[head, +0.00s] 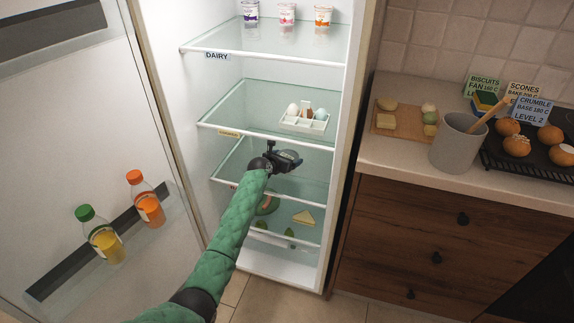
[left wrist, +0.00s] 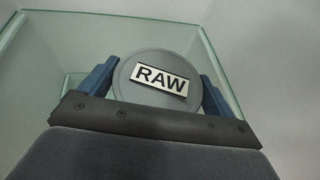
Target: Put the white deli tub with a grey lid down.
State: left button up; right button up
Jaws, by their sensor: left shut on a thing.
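The white deli tub shows in the left wrist view as a round grey lid (left wrist: 150,92) with a white RAW label (left wrist: 160,79). My left gripper's blue fingers (left wrist: 158,76) are closed on either side of it. The tub's white body is hidden below the lid. In the head view my left gripper (head: 287,160) is inside the open fridge, below the egg shelf and over the shelf with a partly hidden red label (head: 232,187). The tub cannot be made out there. I cannot tell whether it touches a shelf. My right gripper is not in view.
The top DAIRY shelf (head: 217,56) holds three small pots. An egg tray (head: 304,120) stands on the shelf (head: 235,112) above my gripper. A yellow wedge (head: 304,218) lies lower down. The fridge door at left holds two bottles (head: 146,200). The fridge's right wall is close.

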pick_arm(q)
notch_tip(320, 180, down, 2)
jog(key=shift+w+f, duration=0.15)
jog(key=shift+f, duration=0.55)
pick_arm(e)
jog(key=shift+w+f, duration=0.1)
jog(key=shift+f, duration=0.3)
pick_arm(q)
jog(key=shift+f, duration=0.1)
jog(key=o, duration=0.9)
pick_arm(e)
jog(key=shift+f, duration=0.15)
